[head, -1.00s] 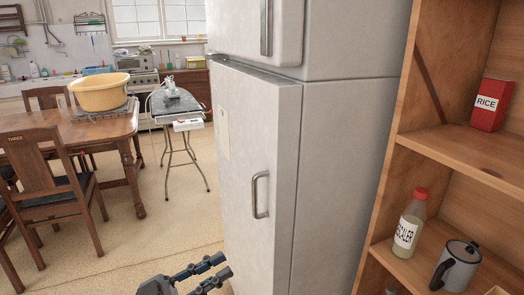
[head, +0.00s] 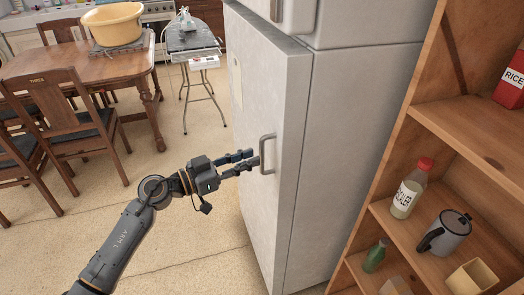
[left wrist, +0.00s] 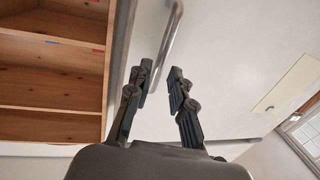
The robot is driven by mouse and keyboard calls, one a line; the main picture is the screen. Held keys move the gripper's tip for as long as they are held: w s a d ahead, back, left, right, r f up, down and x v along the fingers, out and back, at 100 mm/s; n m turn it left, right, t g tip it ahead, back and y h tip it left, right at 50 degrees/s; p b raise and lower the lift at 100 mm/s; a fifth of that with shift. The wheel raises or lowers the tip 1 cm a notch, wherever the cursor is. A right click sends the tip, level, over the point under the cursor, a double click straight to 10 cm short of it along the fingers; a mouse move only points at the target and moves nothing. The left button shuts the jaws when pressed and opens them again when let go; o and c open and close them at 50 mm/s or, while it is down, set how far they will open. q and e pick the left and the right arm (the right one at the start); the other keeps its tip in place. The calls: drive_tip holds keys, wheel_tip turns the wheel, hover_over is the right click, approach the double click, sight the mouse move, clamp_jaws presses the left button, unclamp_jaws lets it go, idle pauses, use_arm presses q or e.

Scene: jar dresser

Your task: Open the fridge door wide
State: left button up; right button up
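The white fridge door (head: 270,100) has a vertical metal bar handle (head: 263,153) near its right edge. The door looks shut or nearly so. My left gripper (head: 249,160) reaches in from the left, with its fingertips at the handle. In the left wrist view my left gripper (left wrist: 160,74) has its fingers spread apart, and the handle (left wrist: 173,35) shows between and beyond the tips. Whether a finger touches the bar I cannot tell. My right gripper is in neither view.
A wooden shelf (head: 395,143) with a bottle (head: 405,200) and a coffee pot (head: 446,234) stands close to the fridge's right. The floor before the door is clear.

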sight(262, 175)
use_arm(q)
drive_tip(key=shift+x, duration=2.3)
clamp_jaws()
